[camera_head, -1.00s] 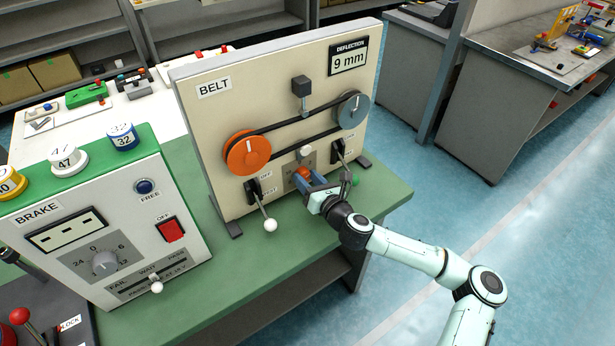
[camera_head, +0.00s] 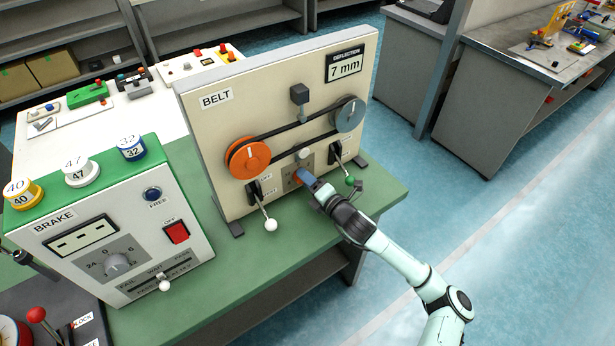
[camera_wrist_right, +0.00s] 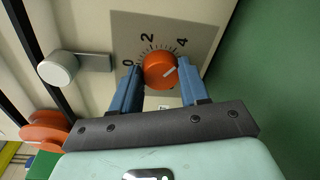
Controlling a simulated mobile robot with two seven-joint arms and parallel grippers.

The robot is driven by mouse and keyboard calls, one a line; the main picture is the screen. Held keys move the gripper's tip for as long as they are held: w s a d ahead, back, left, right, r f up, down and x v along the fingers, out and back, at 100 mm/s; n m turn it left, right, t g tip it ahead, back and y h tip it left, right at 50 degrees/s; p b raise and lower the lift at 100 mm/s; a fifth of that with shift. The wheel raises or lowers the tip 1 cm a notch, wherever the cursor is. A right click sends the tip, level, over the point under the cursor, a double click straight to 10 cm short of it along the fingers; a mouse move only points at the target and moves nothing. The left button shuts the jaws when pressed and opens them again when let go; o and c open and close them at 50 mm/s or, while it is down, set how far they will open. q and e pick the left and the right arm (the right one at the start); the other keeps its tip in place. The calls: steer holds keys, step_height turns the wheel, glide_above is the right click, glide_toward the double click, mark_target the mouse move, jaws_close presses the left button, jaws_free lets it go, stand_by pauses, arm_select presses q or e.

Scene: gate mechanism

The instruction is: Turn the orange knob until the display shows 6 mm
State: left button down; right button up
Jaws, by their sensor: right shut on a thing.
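The orange knob (camera_wrist_right: 158,71) shows in the right wrist view on a grey plate (camera_wrist_right: 190,35) marked 0, 2 and 4. Its white pointer line is turned toward the 4 side. My right gripper (camera_wrist_right: 158,88) is shut on the knob, with one blue finger on each side. In the head view my right gripper (camera_head: 306,180) reaches the lower middle of the BELT panel and hides most of the knob. The deflection display (camera_head: 345,67) at the panel's upper right reads 7 mm. My left gripper is not in view.
On the panel, an orange pulley (camera_head: 247,158) and a grey pulley (camera_head: 349,115) carry a black belt. A white-tipped lever (camera_head: 270,225) and a green-tipped lever (camera_head: 350,181) flank my right gripper. The BRAKE box (camera_head: 110,235) stands at left.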

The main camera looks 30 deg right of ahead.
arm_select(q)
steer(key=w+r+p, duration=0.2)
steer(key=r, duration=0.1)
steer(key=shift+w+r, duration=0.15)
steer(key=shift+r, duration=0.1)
arm_select(e)
steer(key=m, duration=0.5)
steer(key=shift+f+y, duration=0.15)
steer(key=shift+y, duration=0.15)
steer(key=o, duration=1.1)
steer(key=shift+c, duration=0.2)
steer(key=s, duration=0.4)
steer(key=s+d+b, duration=0.1)
steer(key=s, duration=0.3)
steer(key=s+d+b, duration=0.1)
steer(key=s, duration=0.3)
steer(key=shift+s+d+r, duration=0.15)
steer(key=shift+s+r, duration=0.1)
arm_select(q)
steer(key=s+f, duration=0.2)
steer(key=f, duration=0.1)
arm_select(e)
steer(key=shift+s+r, duration=0.1)
steer(key=shift+s, duration=0.25)
